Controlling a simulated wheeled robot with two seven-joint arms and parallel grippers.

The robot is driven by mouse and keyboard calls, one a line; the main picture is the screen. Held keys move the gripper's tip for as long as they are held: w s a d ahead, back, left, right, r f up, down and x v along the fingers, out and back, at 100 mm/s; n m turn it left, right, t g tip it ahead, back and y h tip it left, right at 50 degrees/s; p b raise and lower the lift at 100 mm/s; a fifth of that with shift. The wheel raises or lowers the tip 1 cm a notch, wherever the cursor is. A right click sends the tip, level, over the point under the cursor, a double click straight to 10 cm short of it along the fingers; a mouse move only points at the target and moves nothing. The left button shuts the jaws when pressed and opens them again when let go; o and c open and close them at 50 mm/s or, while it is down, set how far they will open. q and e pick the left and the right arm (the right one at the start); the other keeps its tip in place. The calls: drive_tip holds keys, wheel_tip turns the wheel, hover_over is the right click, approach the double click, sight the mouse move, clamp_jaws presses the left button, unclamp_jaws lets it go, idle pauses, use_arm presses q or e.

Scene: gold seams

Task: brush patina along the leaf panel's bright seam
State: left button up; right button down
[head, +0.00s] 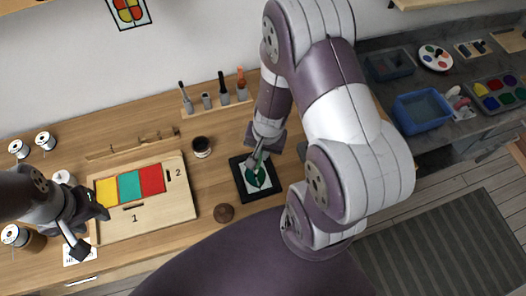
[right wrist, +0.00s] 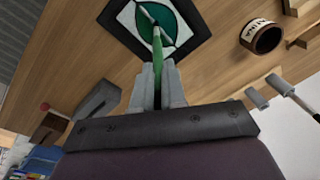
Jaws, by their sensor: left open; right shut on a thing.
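The leaf panel (head: 241,180) lies on the wooden bench, a dark-framed square with a green leaf on white. In the right wrist view the panel (right wrist: 193,15) shows at the top, with a pale seam line along the leaf. My right gripper (head: 260,153) is over the panel, shut on a green-handled brush (right wrist: 157,62). The brush tip reaches over the leaf at the seam; whether it touches cannot be told. A dark pot (head: 201,147) stands left of the panel; its label shows in the right wrist view (right wrist: 262,38). My left gripper (head: 86,228) is open and empty.
A board (head: 175,215) with yellow, teal and red pieces lies left of the panel. A rack of tools (head: 216,108) stands behind. Spools (head: 46,141) are at far left. Blue bins (head: 421,111) are on the right counter.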

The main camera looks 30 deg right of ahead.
drive_tip(key=shift+w+d+p, duration=0.25)
drive_tip(key=shift+w+p, duration=0.15)
drive_tip(key=shift+w, duration=0.6)
drive_tip(key=shift+w+d+p, duration=0.25)
drive_tip(key=shift+w+p, duration=0.15)
drive_tip(key=shift+w, duration=0.6)
wheel_tip(320, 180, up, 6)
drive_tip(key=p, duration=0.5)
drive_tip(key=shift+f, duration=0.1)
drive_tip(key=shift+s+a+f+b, duration=0.25)
drive_tip(key=shift+s+f+b, duration=0.35)
drive_tip(key=shift+s+b, duration=0.4)
